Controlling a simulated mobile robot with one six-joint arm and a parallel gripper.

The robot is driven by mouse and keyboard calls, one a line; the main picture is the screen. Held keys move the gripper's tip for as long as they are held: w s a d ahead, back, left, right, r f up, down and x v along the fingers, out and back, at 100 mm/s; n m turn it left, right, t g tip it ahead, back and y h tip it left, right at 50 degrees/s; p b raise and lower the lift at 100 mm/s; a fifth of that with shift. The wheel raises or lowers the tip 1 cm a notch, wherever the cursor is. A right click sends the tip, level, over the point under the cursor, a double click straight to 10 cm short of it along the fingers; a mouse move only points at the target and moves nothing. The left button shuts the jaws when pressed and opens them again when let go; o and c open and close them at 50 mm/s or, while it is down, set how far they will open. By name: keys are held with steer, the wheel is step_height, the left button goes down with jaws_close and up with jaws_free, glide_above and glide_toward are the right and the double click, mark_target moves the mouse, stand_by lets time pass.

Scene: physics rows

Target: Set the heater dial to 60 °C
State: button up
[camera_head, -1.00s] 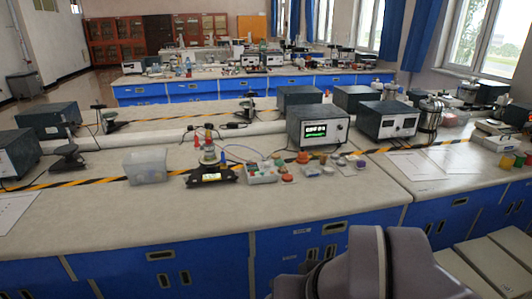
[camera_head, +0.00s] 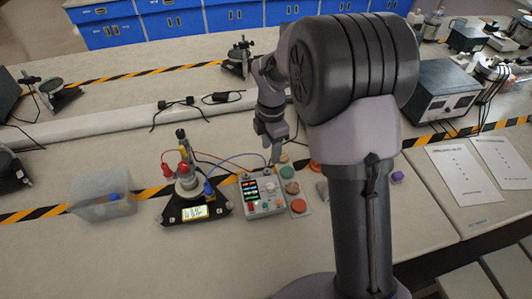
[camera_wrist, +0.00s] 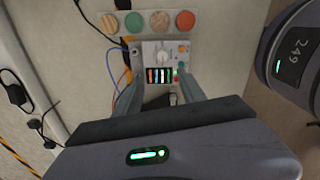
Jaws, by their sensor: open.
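The heater control box (camera_head: 262,207) is a small light-grey unit on the bench, with a lit multi-row display. In the wrist view the box (camera_wrist: 178,48) shows a round pale dial (camera_wrist: 163,56) just above the coloured display (camera_wrist: 160,75). The dial's setting is too small to read. My gripper (camera_head: 274,155) is over the bench just behind the box. In the wrist view my gripper (camera_wrist: 162,92) is open, its two fingers spread on either side of the display, with nothing between them held. The dial appears beyond the fingertips.
An apparatus on a black base (camera_head: 196,210) stands left of the box, wired to it by red and blue leads. Several round sample discs, including an orange one (camera_head: 298,206), lie in a row beside the box. A clear plastic bin (camera_head: 102,205) is farther left.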

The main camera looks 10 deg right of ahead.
mark_target(270, 186)
steer(key=f+b, duration=0.2)
steer(key=f, duration=0.3)
steer(key=f+b, duration=0.1)
steer(key=f, duration=0.5)
steer(key=s+f+b, duration=0.1)
steer(key=f+b, duration=0.1)
steer(key=f, duration=0.4)
steer(key=shift+b, duration=0.3)
jaws_close()
